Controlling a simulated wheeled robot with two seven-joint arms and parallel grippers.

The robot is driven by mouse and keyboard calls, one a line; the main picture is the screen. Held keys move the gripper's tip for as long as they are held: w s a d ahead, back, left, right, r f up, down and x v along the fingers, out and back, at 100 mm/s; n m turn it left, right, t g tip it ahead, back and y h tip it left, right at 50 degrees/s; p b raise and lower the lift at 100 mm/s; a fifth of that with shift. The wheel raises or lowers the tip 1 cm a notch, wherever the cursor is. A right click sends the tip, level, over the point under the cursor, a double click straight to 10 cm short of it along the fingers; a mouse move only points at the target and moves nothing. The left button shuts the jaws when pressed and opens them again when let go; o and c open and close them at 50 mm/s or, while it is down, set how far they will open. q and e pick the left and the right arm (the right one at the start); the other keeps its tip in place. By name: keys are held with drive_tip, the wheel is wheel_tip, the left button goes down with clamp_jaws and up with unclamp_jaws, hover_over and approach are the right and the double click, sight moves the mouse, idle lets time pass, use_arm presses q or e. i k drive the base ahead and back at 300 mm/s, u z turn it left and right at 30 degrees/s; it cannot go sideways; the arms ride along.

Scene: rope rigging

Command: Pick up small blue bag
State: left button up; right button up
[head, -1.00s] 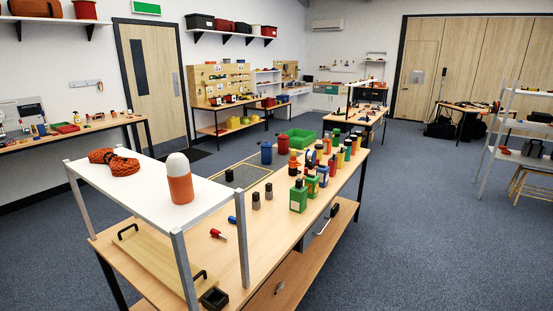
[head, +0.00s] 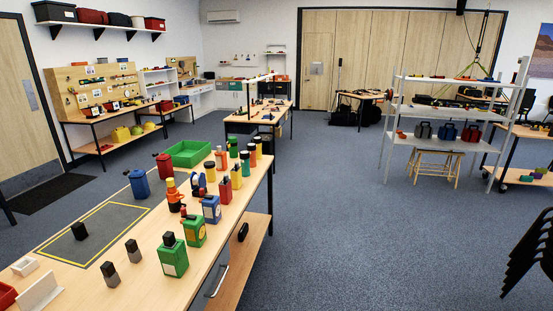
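A small blue bag (head: 447,132) stands on the lower shelf of the grey shelving rack (head: 400,139) at the right, some way off across the room. It stands between a dark grey bag (head: 423,130) on its left and a dark red bag (head: 470,134) on its right. The bags look upright with gaps between them. Neither of my grippers shows in the head view.
A long workbench (head: 150,262) with bottles, canisters and a green tray (head: 188,153) fills the near left. Open blue-grey floor (head: 335,220) lies between it and the rack. A wooden stool (head: 434,163) stands under the rack's bag shelf. Black stacked chairs (head: 530,250) are at the near right.

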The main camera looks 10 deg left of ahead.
sight(138, 179)
drive_tip(key=i, duration=2.75)
drive_tip(key=u, duration=0.25)
